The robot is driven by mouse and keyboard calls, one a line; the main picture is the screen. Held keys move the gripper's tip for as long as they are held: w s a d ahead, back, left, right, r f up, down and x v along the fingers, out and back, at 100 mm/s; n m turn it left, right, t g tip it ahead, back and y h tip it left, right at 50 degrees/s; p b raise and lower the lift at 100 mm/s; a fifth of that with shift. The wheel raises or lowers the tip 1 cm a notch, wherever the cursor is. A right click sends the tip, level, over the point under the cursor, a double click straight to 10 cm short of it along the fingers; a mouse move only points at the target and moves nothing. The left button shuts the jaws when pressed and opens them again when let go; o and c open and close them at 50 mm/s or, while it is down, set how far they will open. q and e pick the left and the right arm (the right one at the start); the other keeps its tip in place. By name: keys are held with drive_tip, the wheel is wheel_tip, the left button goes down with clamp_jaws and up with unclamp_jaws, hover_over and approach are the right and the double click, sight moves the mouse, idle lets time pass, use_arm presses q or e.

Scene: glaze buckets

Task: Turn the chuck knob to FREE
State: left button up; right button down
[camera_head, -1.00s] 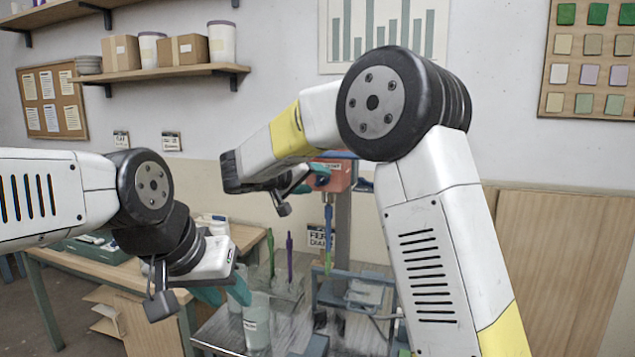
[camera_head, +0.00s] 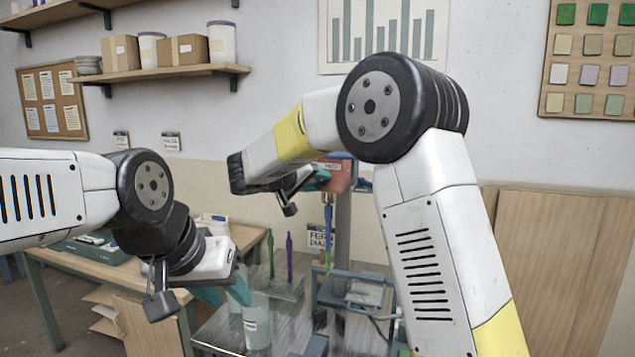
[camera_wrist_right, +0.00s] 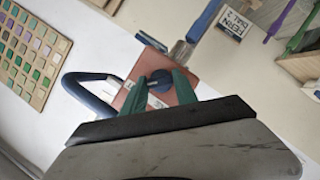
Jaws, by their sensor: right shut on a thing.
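The chuck knob (camera_wrist_right: 160,82) is a dark round knob on the face of a reddish-brown box (camera_wrist_right: 172,98) in the right wrist view. My right gripper (camera_wrist_right: 162,84) is shut on it, one green finger on each side. In the head view the red box (camera_head: 340,174) tops a grey column, and my right gripper (camera_head: 320,178) is at its left side, partly hidden by its own wrist. The FREE marking cannot be read. My left gripper (camera_head: 224,293) is open and low, near a pale bucket (camera_head: 257,325).
A mixing shaft (camera_head: 328,225) hangs below the box. A metal table (camera_head: 225,330) carries a blue-grey frame (camera_head: 350,290), and green and purple sticks (camera_head: 289,258) stand nearby. A wooden bench (camera_head: 110,275) is at the left. My right arm covers much of the centre right.

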drive_tip(key=n, duration=0.1)
drive_tip(key=n+h, duration=0.1)
drive_tip(key=n, duration=0.1)
drive_tip(key=shift+a+f+t, duration=0.15)
drive_tip(key=shift+t, duration=0.15)
drive_tip(key=n+h, duration=0.1)
drive_tip(key=n, duration=0.2)
drive_tip(key=shift+f+n+t+h, duration=0.1)
drive_tip(key=shift+n+t+h, duration=0.3)
drive_tip(key=n+t, duration=0.1)
drive_tip(key=n, duration=0.3)
drive_tip(key=shift+f+n+h, duration=0.1)
drive_tip(key=shift+n+h, duration=0.2)
drive_tip(key=shift+h, duration=0.1)
drive_tip(key=n+t, duration=0.1)
drive_tip(key=n, duration=0.1)
drive_tip(key=n+t, duration=0.1)
drive_tip(key=n, duration=0.2)
drive_tip(key=shift+f+t, duration=0.15)
drive_tip(key=shift+t, duration=0.25)
drive_tip(key=shift+n, duration=0.5)
drive_tip(key=c, duration=1)
unclamp_jaws()
drive_tip(key=shift+o, duration=0.2)
